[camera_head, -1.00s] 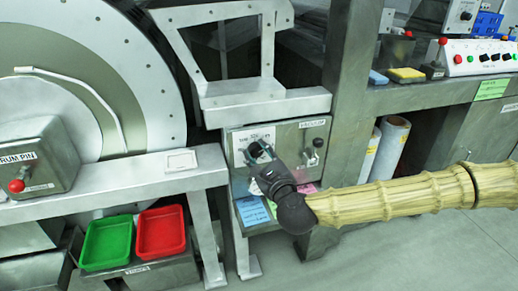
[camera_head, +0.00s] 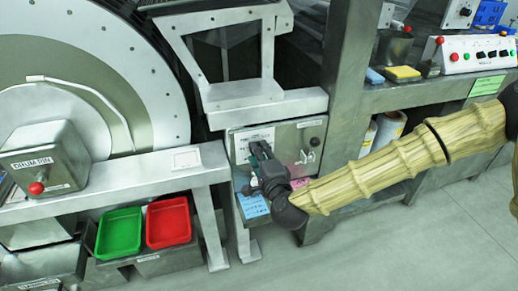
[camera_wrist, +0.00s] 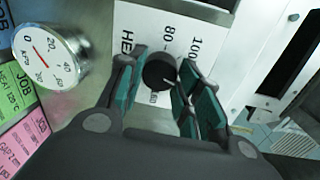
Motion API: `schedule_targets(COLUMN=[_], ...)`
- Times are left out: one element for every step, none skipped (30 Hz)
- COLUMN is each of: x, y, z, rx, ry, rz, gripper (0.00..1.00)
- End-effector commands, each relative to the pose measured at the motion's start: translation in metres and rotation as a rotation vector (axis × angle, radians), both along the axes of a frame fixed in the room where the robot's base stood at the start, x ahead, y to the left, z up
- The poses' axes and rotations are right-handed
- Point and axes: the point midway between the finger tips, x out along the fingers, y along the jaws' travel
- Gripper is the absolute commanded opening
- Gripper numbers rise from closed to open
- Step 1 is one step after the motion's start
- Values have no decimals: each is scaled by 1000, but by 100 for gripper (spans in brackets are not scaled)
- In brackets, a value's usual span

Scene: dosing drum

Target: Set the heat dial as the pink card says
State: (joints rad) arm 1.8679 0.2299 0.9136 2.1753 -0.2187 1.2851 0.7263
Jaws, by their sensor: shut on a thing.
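The heat dial is a round black knob (camera_wrist: 158,72) with a pale pointer line, on a white scale plate (camera_wrist: 137,22) where "80", "100" and part of "HE" can be read. My gripper (camera_wrist: 160,80) has its teal-lined fingers on both sides of the knob and is shut on it; in the head view my gripper (camera_head: 262,160) reaches the front of the metal panel (camera_head: 308,135). In the head view the pink card (camera_head: 300,183) shows behind my gripper.
A round gauge (camera_wrist: 48,52) sits left of the knob, with a green card (camera_wrist: 18,92) below it. Green (camera_head: 120,233) and red (camera_head: 168,222) trays stand left.

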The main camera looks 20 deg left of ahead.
Motion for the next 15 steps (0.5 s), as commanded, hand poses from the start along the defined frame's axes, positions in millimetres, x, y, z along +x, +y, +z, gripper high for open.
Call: schedule_targets(x=[0,0,0,0,0,0,0,0,0,0,0,0,-1,-1,-1], y=[1,0,1,1,1,1,1,1,1,1,1,1,1,2,2], z=[4,4,4,4,4,4,4,4,3,3,4,3,3,3,3], rx=[-39,-62,-93,-117,-141,-173,-197,-219,-252,-275,-298,-330,-353,-376,-408], ry=[-27,-43,-65,-80,-96,-117,-133,-149,-170,-187,-202,-224,-240,-256,-278], rz=[0,-1,-1,0,0,0,0,0,0,1,1,1,1,1,1], gripper=[10,10,10,10,10,10,10,10,10,10,10,10,10,10,10])
